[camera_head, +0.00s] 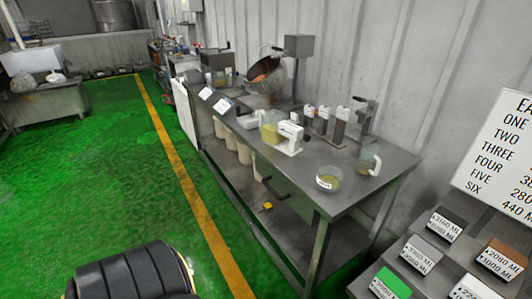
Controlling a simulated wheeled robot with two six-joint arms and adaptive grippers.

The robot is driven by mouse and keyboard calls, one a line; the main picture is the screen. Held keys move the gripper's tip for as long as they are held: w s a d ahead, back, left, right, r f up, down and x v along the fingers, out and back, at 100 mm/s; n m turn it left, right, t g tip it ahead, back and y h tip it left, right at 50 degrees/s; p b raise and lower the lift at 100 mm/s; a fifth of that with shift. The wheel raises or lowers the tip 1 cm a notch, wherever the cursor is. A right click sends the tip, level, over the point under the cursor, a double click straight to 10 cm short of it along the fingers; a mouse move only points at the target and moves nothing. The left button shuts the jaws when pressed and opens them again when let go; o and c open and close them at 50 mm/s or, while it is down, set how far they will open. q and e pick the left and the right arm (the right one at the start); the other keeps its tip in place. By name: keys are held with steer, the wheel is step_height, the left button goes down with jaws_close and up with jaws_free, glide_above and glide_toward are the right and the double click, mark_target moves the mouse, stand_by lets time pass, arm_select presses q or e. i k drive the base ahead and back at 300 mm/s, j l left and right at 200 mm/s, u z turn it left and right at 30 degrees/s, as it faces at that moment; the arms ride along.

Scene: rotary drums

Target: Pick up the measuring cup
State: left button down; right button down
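A clear cup with a handle (368,160), which looks like the measuring cup, stands upright near the right end of the metal table (345,195). It has some yellowish content low inside. A clear round bowl (328,179) with yellowish content and a small label stands in front of it to the left, apart from it. Another clear jug (269,127) with yellowish content stands farther left, at a white device (290,138). Neither of my grippers is in view.
Several small dispensers (322,121) stand behind the bowl. A tilted metal drum (267,74) is at the table's far end. Labelled blocks (422,255) and a sign (505,150) are at the right. The green floor left of the table is mostly clear.

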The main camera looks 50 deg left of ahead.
mark_target(327, 186)
steer(key=u, duration=0.95)
steer(key=i+j+u, duration=0.2)
steer(key=i+j, duration=0.2)
